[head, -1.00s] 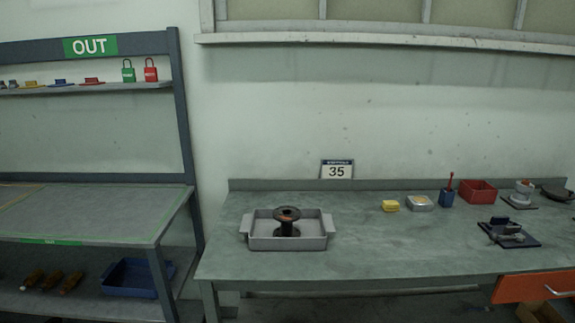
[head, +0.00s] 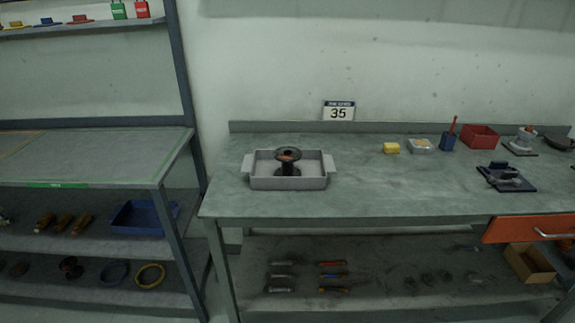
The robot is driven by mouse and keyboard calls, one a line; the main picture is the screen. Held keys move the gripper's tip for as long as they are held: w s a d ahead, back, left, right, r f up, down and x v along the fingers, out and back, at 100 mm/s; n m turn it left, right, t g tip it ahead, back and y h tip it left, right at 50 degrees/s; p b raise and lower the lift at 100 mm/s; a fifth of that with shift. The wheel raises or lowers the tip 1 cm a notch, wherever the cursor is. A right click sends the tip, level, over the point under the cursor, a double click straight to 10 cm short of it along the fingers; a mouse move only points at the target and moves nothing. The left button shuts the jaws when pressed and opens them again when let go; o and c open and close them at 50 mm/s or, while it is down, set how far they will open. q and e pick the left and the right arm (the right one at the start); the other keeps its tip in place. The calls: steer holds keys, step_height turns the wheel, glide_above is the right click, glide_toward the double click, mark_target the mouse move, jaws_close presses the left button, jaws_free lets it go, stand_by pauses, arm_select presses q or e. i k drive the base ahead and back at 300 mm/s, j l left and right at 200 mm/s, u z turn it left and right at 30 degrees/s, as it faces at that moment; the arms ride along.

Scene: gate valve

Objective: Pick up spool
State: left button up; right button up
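A dark spool (head: 288,162) with a round flange at top and a brownish centre stands upright in a grey tray (head: 262,184) with side handles. The tray sits on the left part of the grey-green workbench (head: 400,190). Neither of my grippers shows in the head view.
A yellow block (head: 391,148), a small grey tray (head: 420,146), a blue cup (head: 447,141), a red bin (head: 480,136) and a dark plate with a metal part (head: 505,178) stand to the right on the bench. A shelf rack (head: 90,150) stands left. The bench middle is clear.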

mark_target(288, 156)
steer(key=i+l+u, duration=0.15)
steer(key=l, duration=0.25)
steer(key=i+l+u, duration=0.1)
steer(key=l, duration=0.25)
steer(key=i+l+u, duration=0.15)
steer(key=l, duration=0.25)
steer(key=l+u, duration=0.1)
steer(key=l, duration=0.3)
